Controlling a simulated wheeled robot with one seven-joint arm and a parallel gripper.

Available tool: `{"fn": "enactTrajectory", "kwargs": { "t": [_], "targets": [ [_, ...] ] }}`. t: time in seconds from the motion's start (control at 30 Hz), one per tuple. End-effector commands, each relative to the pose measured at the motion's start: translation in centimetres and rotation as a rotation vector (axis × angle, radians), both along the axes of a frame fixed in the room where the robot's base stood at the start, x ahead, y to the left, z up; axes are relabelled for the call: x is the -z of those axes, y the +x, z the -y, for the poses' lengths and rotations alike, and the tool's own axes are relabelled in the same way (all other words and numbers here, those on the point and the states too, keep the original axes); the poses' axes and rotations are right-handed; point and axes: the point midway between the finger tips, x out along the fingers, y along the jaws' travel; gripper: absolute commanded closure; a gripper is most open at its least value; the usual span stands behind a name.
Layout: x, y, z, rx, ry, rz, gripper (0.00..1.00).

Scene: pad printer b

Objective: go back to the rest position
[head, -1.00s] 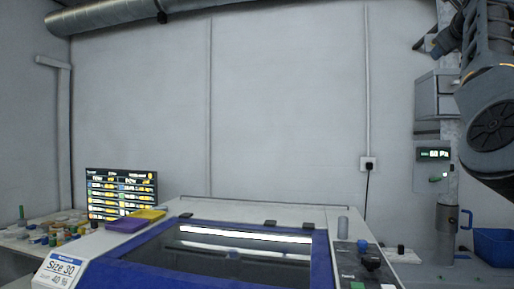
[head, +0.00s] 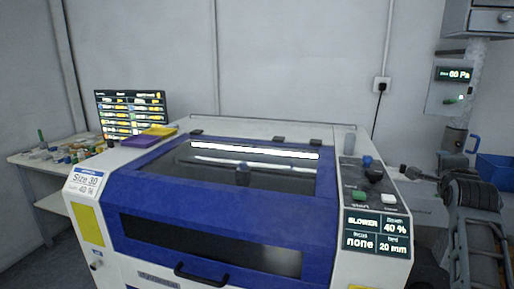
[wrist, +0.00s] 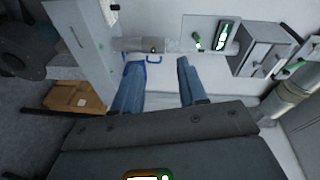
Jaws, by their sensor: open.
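In the wrist view my gripper (wrist: 160,66) is open, with its two blue-grey fingers apart and nothing held between them. Beyond the fingertips are the wall and a grey pipe-like fitting. In the head view part of my arm (head: 474,215) shows at the lower right, beside the machine's control panel. The gripper itself cannot be made out there.
The blue and white machine (head: 125,215) fills the middle, with its lid down. Its control panel (head: 376,232) has several buttons. A side table (head: 45,205) with small pots stands left. A cardboard box (wrist: 75,97) shows in the wrist view.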

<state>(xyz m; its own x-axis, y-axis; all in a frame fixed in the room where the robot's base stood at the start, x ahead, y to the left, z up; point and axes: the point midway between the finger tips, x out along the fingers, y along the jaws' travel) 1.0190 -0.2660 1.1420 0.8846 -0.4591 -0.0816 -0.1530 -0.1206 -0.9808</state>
Motion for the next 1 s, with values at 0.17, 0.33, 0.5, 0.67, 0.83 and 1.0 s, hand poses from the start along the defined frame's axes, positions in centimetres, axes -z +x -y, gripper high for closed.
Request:
{"fn": "enactTrajectory", "kwargs": {
  "t": [0.17, 0.33, 0.5, 0.67, 0.83, 1.0],
  "targets": [
    [7.4, -4.9, -2.7, -0.053, -0.174, -0.1, 0.58],
    [12.5, -9.7, -5.3, -0.107, -0.323, -0.174, 0.58],
    [16.8, -15.3, -8.1, -0.172, -0.469, -0.242, 0.58],
    [19.8, -20.5, -10.7, -0.232, -0.59, -0.293, 0.58],
    [22.2, -26.8, -13.6, -0.303, -0.72, -0.343, 0.58],
    [23.5, -33.5, -16.5, -0.379, -0.848, -0.385, 0.58]
  ]
}}
